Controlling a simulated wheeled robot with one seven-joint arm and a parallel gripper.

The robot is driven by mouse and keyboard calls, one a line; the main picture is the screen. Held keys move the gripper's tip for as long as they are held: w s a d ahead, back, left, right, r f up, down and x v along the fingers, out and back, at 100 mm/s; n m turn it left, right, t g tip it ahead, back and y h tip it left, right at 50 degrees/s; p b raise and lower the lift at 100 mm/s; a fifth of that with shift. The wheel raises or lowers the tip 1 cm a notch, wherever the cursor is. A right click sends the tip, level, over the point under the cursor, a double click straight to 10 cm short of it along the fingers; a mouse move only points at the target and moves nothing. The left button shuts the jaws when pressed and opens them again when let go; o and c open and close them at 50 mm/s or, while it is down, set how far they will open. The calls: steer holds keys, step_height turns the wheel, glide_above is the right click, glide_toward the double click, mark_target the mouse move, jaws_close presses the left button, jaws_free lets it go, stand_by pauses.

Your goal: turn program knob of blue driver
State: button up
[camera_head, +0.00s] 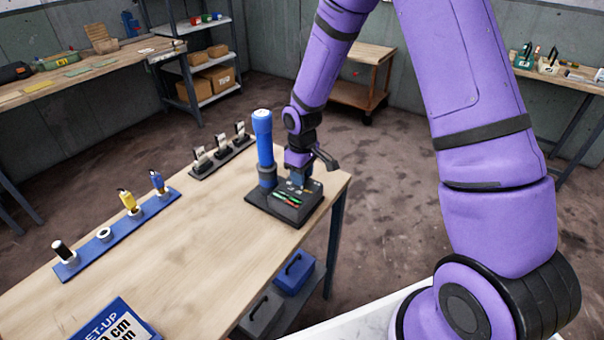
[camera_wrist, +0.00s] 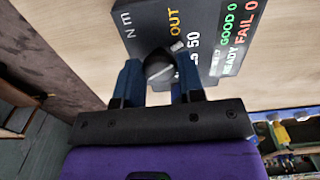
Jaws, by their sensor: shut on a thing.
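A tall blue cylinder with a dark collar (camera_head: 262,135), which looks like the blue driver, stands upright on a black unit (camera_head: 262,205) at the table's far right corner. In the wrist view, the unit's dark panel (camera_wrist: 150,18) carries the letters "N m", "OUT", "50", "GOOD 0", "READY" and "FAIL 0". A dark round knob with a light pointer (camera_wrist: 160,66) sits on this panel. My gripper (camera_wrist: 157,78) has its blue fingers on either side of the knob and is shut on it. In the head view, my gripper (camera_head: 299,181) hides the knob.
A blue rack (camera_head: 120,232) holds several small parts on the table's left. A dark rack (camera_head: 222,158) with upright pieces is behind. A blue "SET-UP" sign (camera_head: 116,322) is at the front. Blue (camera_head: 294,273) and grey (camera_head: 261,312) boxes sit below. The table's middle is clear.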

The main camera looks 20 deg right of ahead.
steer(key=shift+m, duration=0.9)
steer(key=o, duration=0.9)
steer(key=shift+r, duration=0.1)
step_height(320, 180, up, 11)
steer(key=shift+f, duration=0.2)
